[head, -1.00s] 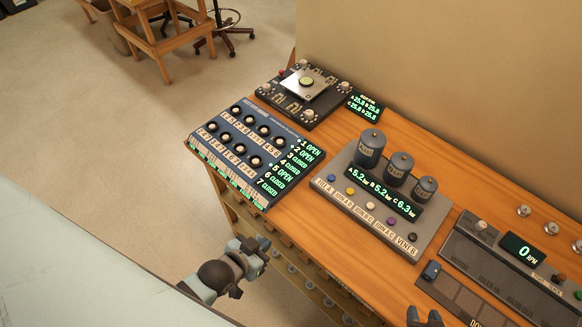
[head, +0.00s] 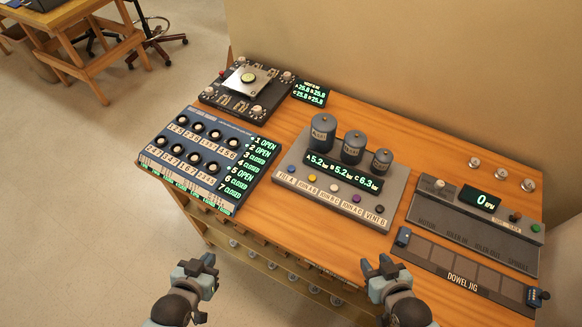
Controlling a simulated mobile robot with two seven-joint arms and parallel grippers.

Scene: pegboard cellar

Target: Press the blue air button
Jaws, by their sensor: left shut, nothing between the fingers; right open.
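The blue button (head: 291,168) is the leftmost in a row on the grey air panel (head: 290,191), above a label that appears to read FILL A. It is unobstructed and nothing touches it. Behind the row, a display (head: 342,171) reads A 5.2, B 5.2, C 6.3, and three grey tanks stand behind that. My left gripper (head: 208,262) is shut and empty, in front of the bench and left of the panel. My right gripper (head: 375,264) is open and empty near the bench's front edge, in front of the panel's right part.
Orange (head: 312,178), white (head: 334,188), purple (head: 356,198) and black (head: 379,209) buttons continue the row. A knob panel (head: 190,148) stands left, a plate device (head: 247,80) behind it. A 0 RPM panel (head: 450,224) and dowel jig (head: 462,262) stand right.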

